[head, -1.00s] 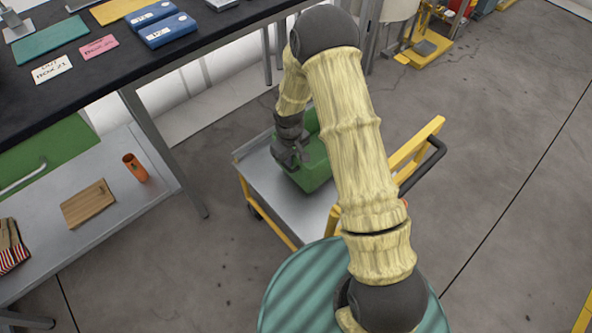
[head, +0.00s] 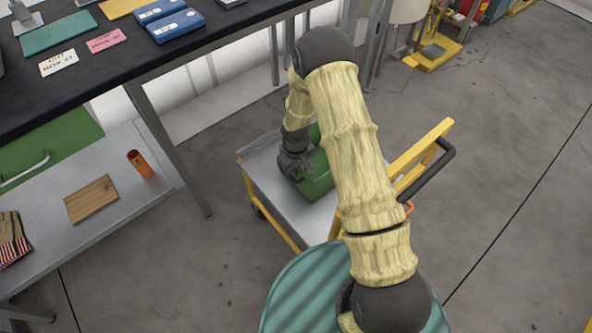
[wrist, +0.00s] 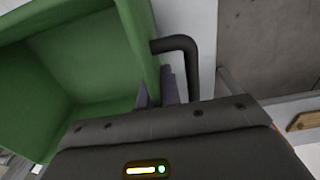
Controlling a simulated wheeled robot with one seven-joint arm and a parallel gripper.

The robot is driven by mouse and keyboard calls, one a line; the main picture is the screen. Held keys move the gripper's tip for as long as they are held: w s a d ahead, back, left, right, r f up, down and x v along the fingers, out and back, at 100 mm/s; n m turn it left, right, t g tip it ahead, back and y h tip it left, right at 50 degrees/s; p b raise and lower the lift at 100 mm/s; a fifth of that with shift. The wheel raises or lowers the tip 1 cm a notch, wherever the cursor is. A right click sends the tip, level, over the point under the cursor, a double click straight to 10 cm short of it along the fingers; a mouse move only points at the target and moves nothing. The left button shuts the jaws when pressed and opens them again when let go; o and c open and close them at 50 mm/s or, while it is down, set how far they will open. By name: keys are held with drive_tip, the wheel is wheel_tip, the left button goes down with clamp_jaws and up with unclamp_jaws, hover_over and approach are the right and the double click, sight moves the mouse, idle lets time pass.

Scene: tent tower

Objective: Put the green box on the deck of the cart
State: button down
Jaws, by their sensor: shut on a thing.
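The green box (head: 318,183) is at the deck of the cart (head: 268,180) in the head view, partly hidden by my arm. I cannot tell whether its underside touches the deck. My gripper (head: 296,168) is at the box's left side. In the wrist view the open-topped green box (wrist: 85,55) fills the left side, and my gripper's fingers (wrist: 158,88) are shut on its right wall. The grey deck is a flat plate on a yellow frame, with its left part bare.
The cart's yellow push bar with a black handle (head: 430,170) rises at the right. A dark-topped workbench (head: 60,95) stands at the left, its lower shelf holding an orange cup (head: 140,164) and a wooden board (head: 91,199). Open floor lies to the right.

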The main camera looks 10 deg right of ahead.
drive_tip(key=shift+f, duration=0.1)
drive_tip(key=c, duration=1.6)
unclamp_jaws()
wheel_tip(320, 180, up, 12)
drive_tip(key=p, duration=0.2)
drive_tip(key=shift+p, duration=0.35)
drive_tip(key=shift+d+r, duration=0.1)
drive_tip(key=shift+r, duration=0.25)
drive_tip(key=s+d+r+m+t, duration=0.1)
drive_tip(key=s+d+r+m, duration=0.2)
drive_tip(key=s+r, duration=0.5)
drive_tip(key=s+d+r+m+t, duration=0.1)
drive_tip(key=s+d+r+m, duration=0.2)
drive_tip(key=s+d+r, duration=0.3)
wheel_tip(320, 180, up, 4)
drive_tip(key=s, duration=0.2)
drive_tip(key=shift+s+d+m+t, duration=0.25)
drive_tip(key=shift+s+m+t, duration=0.05)
drive_tip(key=shift+s+m, duration=0.1)
